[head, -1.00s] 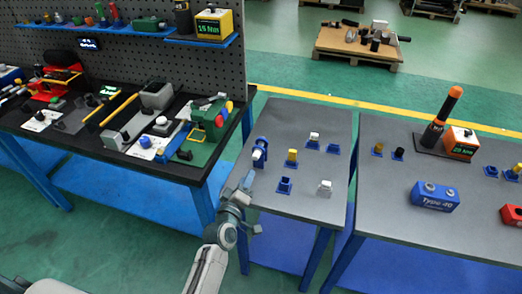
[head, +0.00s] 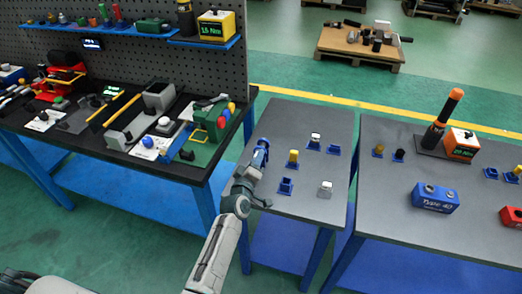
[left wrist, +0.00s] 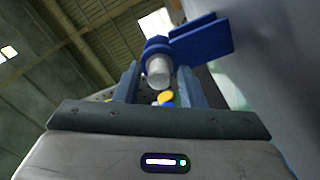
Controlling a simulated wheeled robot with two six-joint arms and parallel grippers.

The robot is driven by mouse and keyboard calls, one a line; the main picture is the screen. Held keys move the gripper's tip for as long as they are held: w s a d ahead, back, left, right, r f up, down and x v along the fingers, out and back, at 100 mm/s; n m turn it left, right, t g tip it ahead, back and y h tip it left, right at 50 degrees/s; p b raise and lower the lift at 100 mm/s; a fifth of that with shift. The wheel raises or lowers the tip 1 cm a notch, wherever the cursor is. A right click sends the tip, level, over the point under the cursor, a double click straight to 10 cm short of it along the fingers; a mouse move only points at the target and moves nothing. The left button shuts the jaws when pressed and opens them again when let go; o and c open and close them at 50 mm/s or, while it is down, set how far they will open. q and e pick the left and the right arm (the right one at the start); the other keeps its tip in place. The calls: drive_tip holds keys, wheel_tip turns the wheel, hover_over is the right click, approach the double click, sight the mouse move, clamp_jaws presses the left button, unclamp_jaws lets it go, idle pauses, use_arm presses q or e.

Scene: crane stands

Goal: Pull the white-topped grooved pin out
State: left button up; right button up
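A blue bracket (head: 263,144) stands at the left edge of the small grey table. In the left wrist view the blue bracket (left wrist: 203,40) holds a pale, white-ended pin (left wrist: 158,70) that sticks out toward the camera. My left gripper (head: 255,168) is right at this bracket and hides the pin in the head view. In the left wrist view my left gripper (left wrist: 158,82) has its fingers apart, one on each side of the pin, with gaps showing. The pin's grooves cannot be made out. My right gripper is not in view.
The small table also bears a white-topped piece (head: 315,137), a yellow-topped piece (head: 293,156), an empty-looking blue socket (head: 286,186) and another white-topped piece (head: 325,187). A cluttered black bench (head: 195,166) stands left; another grey table (head: 385,230) stands right.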

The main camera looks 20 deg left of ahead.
use_arm(q)
clamp_jaws()
drive_tip(key=shift+s+a+b, duration=0.15)
drive_tip(key=shift+s+b, duration=0.45)
drive_tip(key=shift+s, duration=4.4)
